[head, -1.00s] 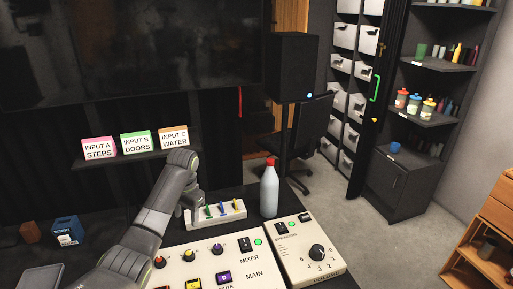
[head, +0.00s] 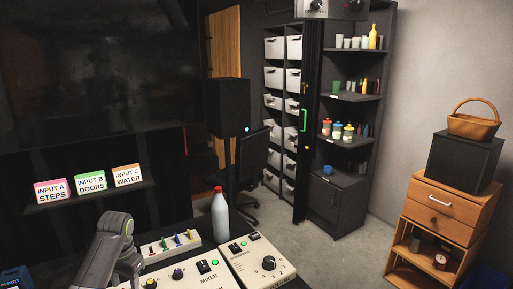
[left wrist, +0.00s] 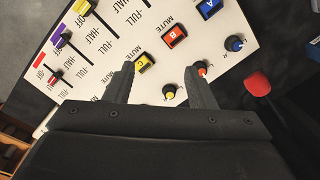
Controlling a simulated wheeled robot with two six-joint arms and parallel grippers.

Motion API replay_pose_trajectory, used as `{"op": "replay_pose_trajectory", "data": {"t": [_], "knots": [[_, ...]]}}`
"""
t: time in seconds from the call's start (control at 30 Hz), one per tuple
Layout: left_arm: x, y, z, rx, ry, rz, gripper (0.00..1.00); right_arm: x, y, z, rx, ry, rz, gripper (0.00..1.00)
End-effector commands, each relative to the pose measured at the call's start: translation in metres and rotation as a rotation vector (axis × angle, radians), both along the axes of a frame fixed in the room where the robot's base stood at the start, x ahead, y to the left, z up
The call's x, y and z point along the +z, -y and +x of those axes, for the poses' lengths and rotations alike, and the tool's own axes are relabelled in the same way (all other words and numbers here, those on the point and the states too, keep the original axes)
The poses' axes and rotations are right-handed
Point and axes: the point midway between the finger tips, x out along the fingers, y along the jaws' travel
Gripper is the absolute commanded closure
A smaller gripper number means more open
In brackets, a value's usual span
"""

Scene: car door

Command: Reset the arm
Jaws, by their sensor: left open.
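My left arm (head: 112,248) comes in at the bottom left of the head view, bent in front of the slider box. Its gripper is not clearly visible there. In the left wrist view my left gripper (left wrist: 160,85) is open, with its two fingers apart and nothing between them. The fingers are over the cream mixer panel (left wrist: 122,38), near the yellow C button (left wrist: 144,62) and the orange-topped knob (left wrist: 202,69). I cannot tell whether they touch it. My right gripper is in neither view.
A grey bottle with a red cap (head: 220,216) stands beside the speakers panel (head: 256,262). A small slider box (head: 168,248) is behind the mixer. Label cards sit on a shelf (head: 88,196). Open floor (head: 330,255) lies to the right, before a wooden drawer cabinet (head: 450,212).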

Motion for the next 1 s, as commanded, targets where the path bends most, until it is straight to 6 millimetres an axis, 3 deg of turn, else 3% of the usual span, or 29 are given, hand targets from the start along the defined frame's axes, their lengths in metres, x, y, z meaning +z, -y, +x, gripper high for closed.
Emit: {"op": "replay_pose_trajectory", "data": {"t": [0.33, 0.53, 0.8, 1.0], "knots": [[-0.045, 0.007, -0.035, 0.0, 0.032, 0.013, 0.5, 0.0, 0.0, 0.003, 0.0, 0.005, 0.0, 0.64], [-0.079, 0.014, -0.072, 0.007, 0.064, 0.017, 0.5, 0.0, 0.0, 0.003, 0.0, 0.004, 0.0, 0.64], [-0.126, 0.031, -0.167, 0.047, 0.145, 0.009, 0.5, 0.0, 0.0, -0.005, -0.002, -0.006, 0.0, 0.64], [-0.134, 0.042, -0.244, 0.105, 0.217, -0.002, 0.5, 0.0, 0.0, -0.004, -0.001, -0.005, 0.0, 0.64]]}}
